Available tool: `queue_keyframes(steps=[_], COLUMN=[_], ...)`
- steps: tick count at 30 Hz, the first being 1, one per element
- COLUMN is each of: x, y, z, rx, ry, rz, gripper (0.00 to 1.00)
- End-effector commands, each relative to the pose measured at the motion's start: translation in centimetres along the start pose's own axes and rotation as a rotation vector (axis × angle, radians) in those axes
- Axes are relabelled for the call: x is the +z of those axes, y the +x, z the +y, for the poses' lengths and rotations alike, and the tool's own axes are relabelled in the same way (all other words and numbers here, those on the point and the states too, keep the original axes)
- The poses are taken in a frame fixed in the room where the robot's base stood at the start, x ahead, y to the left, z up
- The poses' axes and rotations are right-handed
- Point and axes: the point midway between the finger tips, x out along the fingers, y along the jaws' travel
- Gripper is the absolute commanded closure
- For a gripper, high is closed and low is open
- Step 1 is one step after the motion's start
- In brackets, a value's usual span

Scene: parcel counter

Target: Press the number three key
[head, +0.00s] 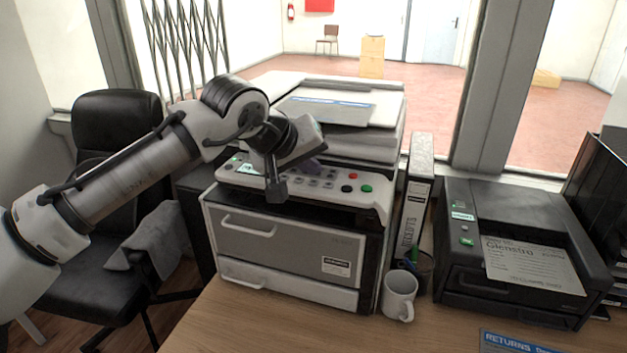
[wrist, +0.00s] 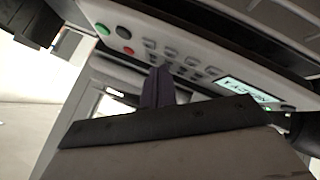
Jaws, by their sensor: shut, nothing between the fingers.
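The copier's control panel (head: 335,196) carries several small grey keys (head: 314,184), a lit display (head: 243,166), and a red and a green button on the right. The key markings are too small to read, so I cannot tell which is the three.
The red button (wrist: 124,32) and display (wrist: 246,90) flank the keys in the wrist view. The copier's scanner lid (head: 345,108) rises behind the panel. A binder (head: 416,190), white mug (head: 398,292) and black printer (head: 520,250) stand to the right. The front counter is mostly clear.

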Motion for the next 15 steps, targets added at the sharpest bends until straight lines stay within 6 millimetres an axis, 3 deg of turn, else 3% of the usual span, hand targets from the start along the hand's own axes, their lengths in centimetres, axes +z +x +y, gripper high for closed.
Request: queue_keyframes(steps=[15], x=[0.46], y=[0.63], z=[-0.44], rx=[0.000], ry=[0.000], rz=[0.000], gripper=[1.00])
